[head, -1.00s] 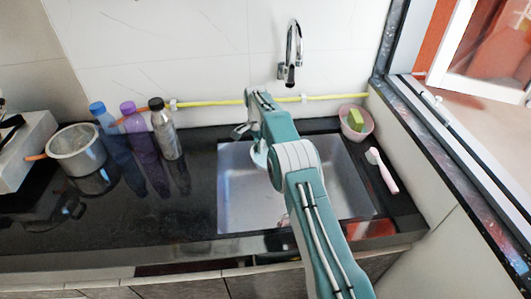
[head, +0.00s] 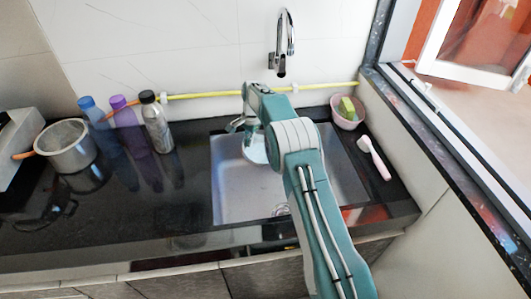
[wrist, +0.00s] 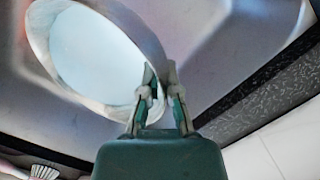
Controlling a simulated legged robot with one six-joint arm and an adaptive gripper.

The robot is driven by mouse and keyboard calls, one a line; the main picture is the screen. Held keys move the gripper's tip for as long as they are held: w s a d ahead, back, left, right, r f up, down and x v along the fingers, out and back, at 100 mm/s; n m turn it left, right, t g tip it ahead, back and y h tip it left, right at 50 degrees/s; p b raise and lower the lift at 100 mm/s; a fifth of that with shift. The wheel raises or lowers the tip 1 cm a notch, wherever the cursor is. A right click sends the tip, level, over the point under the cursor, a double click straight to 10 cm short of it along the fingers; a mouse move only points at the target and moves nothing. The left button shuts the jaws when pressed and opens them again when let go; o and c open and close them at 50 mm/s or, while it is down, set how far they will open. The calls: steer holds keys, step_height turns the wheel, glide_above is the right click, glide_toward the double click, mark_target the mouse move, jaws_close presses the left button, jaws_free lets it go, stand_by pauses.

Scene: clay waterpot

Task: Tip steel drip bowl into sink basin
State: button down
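The steel drip bowl (wrist: 38,28) fills the upper left of the wrist view, with a pale, smooth surface inside its rim. My gripper (wrist: 161,78) has its two fingers on either side of the bowl's near rim and is shut on it. In the head view the bowl (head: 254,151) hangs over the sink basin (head: 232,190), tilted, partly hidden by my arm. I cannot tell whether anything is pouring. The basin also shows around the bowl in the wrist view (wrist: 235,45).
The tap (head: 283,45) and yellow hose (head: 215,95) are behind the sink. A pink bowl with a sponge (head: 348,113) and a brush (head: 376,160) lie right. Bottles (head: 157,122) and a pot (head: 66,147) stand left. The dark counter in front of them is mostly clear.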

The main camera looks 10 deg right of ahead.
steer(key=shift+s+d+r+t+y, duration=0.1)
steer(key=shift+d+r+t+y, duration=0.25)
steer(key=shift+y, duration=0.15)
steer(key=shift+a, duration=0.15)
stand_by(0.4)
steer(key=shift+s+d+r+t+y, duration=0.1)
steer(key=shift+d+r+t+y, duration=0.2)
steer(key=shift+y, duration=0.4)
steer(key=shift+s+d+r+t+y, duration=0.15)
steer(key=shift+d+r+t+y, duration=0.1)
steer(key=shift+r+t+y, duration=0.25)
steer(key=shift+f, duration=0.15)
